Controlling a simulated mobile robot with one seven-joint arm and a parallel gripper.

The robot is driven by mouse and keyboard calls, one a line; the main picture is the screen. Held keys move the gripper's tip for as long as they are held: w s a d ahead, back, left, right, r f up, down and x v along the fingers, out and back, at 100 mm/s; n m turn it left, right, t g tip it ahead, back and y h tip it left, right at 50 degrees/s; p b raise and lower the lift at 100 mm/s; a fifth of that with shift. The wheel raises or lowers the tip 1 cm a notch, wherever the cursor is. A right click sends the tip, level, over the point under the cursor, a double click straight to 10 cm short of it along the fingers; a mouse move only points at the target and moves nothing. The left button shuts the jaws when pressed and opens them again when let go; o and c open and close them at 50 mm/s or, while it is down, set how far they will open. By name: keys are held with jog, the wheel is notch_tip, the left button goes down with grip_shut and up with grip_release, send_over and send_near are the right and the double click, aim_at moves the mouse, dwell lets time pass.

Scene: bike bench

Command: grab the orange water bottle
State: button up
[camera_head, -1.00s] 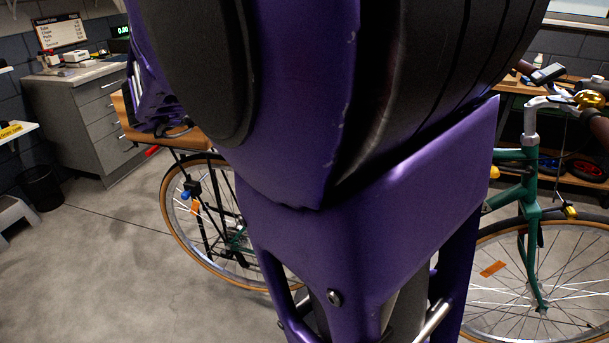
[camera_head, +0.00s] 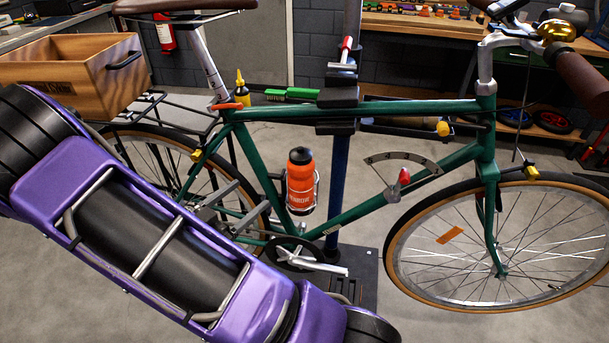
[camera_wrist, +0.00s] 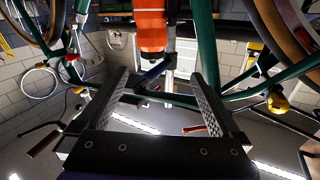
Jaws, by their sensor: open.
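The orange water bottle (camera_head: 300,186) has a black cap and stands nearly upright in a metal cage (camera_head: 316,188) within the green bike frame (camera_head: 355,205). In the wrist view the bottle (camera_wrist: 152,30) shows at the top centre, beyond the fingertips. My gripper (camera_wrist: 163,82) is open, with two textured fingers spread apart and nothing between them. In the head view its grey fingers seem to reach toward the bottle from the left, apart from it. My purple arm hides part of the rear wheel.
The bike hangs on a repair stand (camera_head: 338,180) with a dark base plate. A wooden crate (camera_head: 70,62) sits over the rear rack. The front wheel (camera_head: 500,245) is at the right. A workbench (camera_head: 420,25) stands behind. Open floor lies below the bike.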

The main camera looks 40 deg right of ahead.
aim_at(291, 174)
jog(key=shift+n, duration=0.4)
jog(key=x, duration=0.4)
jog(key=s+f+x, duration=0.1)
jog(key=x, duration=0.3)
jog(key=f+b+x, duration=0.1)
jog(key=x, duration=0.3)
jog(key=shift+s+d, duration=0.2)
jog(key=shift+d, duration=0.3)
jog(key=shift+r+x, duration=0.1)
jog(key=shift+x, duration=1.3)
jog(key=shift+r+x, duration=0.15)
jog(key=shift+x, duration=1.25)
jog(key=shift+s, duration=0.15)
grip_shut()
